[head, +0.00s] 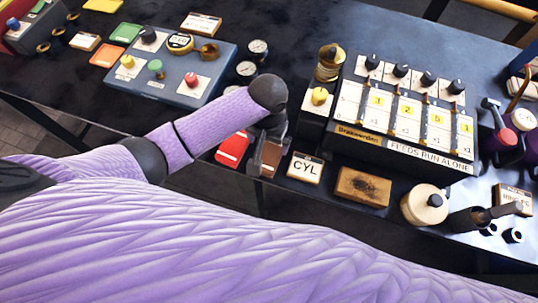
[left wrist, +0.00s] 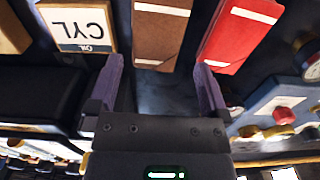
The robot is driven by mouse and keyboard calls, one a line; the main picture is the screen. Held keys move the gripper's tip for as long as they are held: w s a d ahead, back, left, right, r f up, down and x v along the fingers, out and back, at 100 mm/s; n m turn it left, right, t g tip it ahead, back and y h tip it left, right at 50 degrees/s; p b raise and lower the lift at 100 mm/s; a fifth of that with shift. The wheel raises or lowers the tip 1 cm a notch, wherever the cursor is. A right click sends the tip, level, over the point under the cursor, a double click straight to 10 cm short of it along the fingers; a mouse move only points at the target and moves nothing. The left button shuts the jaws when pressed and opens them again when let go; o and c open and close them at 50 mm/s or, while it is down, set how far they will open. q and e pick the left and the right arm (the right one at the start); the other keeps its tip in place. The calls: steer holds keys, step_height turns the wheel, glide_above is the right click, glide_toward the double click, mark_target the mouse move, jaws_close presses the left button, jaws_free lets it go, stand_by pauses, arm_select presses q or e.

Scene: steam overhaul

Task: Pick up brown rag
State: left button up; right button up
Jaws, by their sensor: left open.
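The brown rag (head: 270,157) shows in the head view as a flat brown piece with a pale label band, at the front edge of the dark table, partly hidden by my left gripper (head: 272,133). In the left wrist view the brown rag (left wrist: 160,38) lies just beyond the fingertips, roughly centred between them. My left gripper (left wrist: 158,80) is open and empty there, with bare dark surface between its fingers. My right gripper is not in view.
A red piece (head: 233,149) lies close left of the rag, and a CYL block (head: 305,168) close right. A blue panel with knobs (head: 178,73) stands behind on the left. A numbered panel (head: 395,118) and a wooden block (head: 362,187) are on the right.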

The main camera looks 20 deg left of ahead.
mark_target(269, 154)
arm_select(q)
step_height(269, 154, down, 6)
steer(key=shift+s+d+f+b, duration=0.1)
steer(key=shift+s+b, duration=0.05)
steer(key=shift+b, duration=1)
steer(key=c, duration=1)
steer(key=shift+o, duration=0.2)
step_height(269, 154, up, 10)
steer(key=p, duration=0.4)
steer(key=shift+f, duration=0.2)
steer(key=shift+r, duration=0.4)
steer(key=o, duration=0.6)
steer(key=shift+c, duration=0.2)
steer(key=c, duration=0.4)
